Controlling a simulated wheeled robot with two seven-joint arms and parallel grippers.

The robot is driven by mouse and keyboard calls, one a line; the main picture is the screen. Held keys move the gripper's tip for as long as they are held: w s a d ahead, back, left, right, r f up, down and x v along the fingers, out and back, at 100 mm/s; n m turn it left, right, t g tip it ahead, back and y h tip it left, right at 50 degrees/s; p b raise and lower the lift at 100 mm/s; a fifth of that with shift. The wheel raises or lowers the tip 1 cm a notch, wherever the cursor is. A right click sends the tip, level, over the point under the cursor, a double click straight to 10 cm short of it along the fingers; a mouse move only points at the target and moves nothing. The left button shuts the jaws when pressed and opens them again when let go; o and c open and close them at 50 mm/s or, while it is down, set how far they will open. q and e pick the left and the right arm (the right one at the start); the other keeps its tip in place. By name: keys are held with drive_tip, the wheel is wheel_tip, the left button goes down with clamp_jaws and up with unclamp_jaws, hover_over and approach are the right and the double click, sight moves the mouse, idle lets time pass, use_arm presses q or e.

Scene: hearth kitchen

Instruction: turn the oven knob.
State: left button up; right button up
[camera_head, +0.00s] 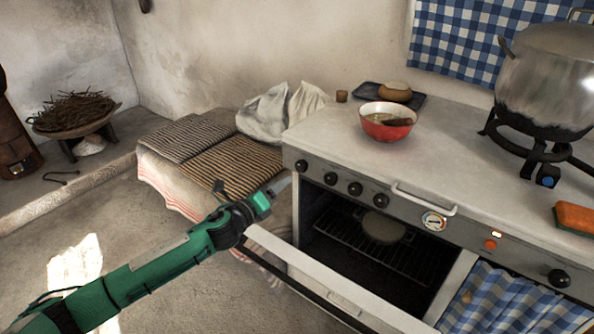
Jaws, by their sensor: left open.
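The oven (410,215) is a white stove with a row of several black knobs on its front panel. The leftmost knob (301,165) is at the panel's left corner; a second knob (331,178) is to its right. A separate black knob (560,278) is at the panel's far right. My left gripper (281,185) is open, just left of and below the leftmost knob in the picture, apparently apart from it. Its fingers are small and seen partly edge-on. My right gripper is out of view.
The oven door (335,288) hangs open below the knobs, showing a rack with a round item (383,228). A towel bar (425,198) juts from the panel. A red bowl (387,122) and a large pot (545,80) stand on top. A cushioned bench (225,165) is left.

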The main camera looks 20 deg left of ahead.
sight(299, 168)
use_arm(q)
drive_tip(key=x, duration=0.8)
drive_tip(key=shift+w, duration=0.1)
drive_tip(key=shift+w+d, duration=0.25)
drive_tip(key=shift+w, duration=0.3)
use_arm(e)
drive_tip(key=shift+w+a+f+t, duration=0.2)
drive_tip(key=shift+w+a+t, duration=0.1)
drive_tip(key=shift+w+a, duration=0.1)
use_arm(q)
drive_tip(key=shift+c, duration=0.5)
drive_tip(key=c, duration=0.9)
drive_tip(key=shift+n, duration=0.6)
drive_tip(key=n+p, duration=0.3)
drive_tip(key=n, duration=0.1)
drive_tip(key=shift+r+n+p, duration=0.1)
drive_tip(key=shift+n+p, duration=0.2)
drive_tip(key=shift+n, duration=0.1)
drive_tip(key=n+p, duration=0.3)
drive_tip(key=n, duration=0.3)
drive_tip(key=shift+n+p, duration=0.7)
drive_tip(key=shift+n, duration=0.3)
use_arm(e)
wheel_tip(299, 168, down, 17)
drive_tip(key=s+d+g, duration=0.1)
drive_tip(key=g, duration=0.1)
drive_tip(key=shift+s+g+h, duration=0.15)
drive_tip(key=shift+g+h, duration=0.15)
